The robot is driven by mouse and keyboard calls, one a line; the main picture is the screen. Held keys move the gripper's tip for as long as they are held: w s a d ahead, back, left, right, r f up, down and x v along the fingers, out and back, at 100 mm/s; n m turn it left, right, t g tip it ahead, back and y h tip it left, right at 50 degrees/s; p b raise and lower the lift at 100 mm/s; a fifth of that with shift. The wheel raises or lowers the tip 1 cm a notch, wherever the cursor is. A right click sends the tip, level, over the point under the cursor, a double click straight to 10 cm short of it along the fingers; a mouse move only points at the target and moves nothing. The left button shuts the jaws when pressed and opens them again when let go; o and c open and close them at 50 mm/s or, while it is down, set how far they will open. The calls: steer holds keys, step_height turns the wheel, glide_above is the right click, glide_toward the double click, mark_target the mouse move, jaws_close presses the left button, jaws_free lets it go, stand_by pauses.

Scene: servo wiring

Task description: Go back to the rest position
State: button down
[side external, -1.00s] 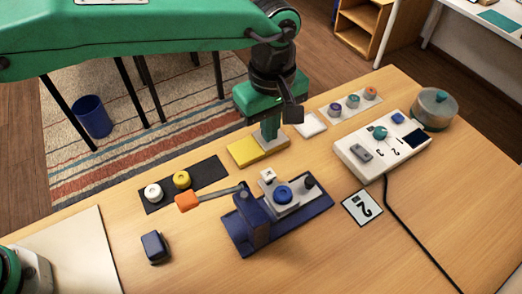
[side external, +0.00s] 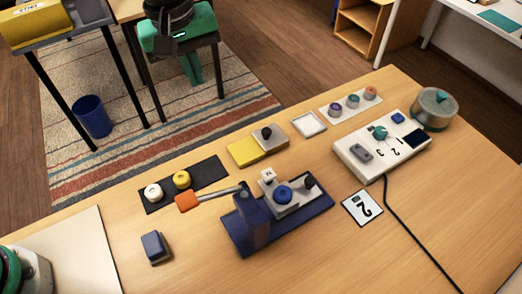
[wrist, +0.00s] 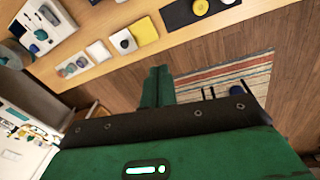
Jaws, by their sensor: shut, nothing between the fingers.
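My gripper (side external: 193,68) hangs beyond the table's far edge, over the striped rug, at the top of the side view. Its green fingers point down and are shut with nothing between them. In the wrist view the fingers (wrist: 157,86) lie close together above the wood floor and rug edge. The table (side external: 320,235) is apart from the gripper. Most of my arm is outside the side view.
A blue lever fixture (side external: 248,235) with an orange handle stands mid-table. Behind it are a yellow block (side external: 243,152), a light block (side external: 281,143) with a black knob, and a white tray (side external: 309,123). A white switch box (side external: 365,165) stands right. Space around the gripper looks clear.

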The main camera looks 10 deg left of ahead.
steer(key=s+a+r+m+t, duration=0.2)
steer(key=s+a, duration=0.4)
steer(key=a, duration=0.6)
steer(key=s+a+r+m+t, duration=0.1)
steer(key=s+a+r+m, duration=0.3)
steer(key=a, duration=0.8)
steer(key=s+a+f+t, duration=0.1)
steer(key=s+a+f, duration=0.4)
steer(key=s, duration=0.3)
steer(key=shift+a+f+m+y, duration=0.3)
steer(key=shift+f+y, duration=0.1)
steer(key=shift+f, duration=0.1)
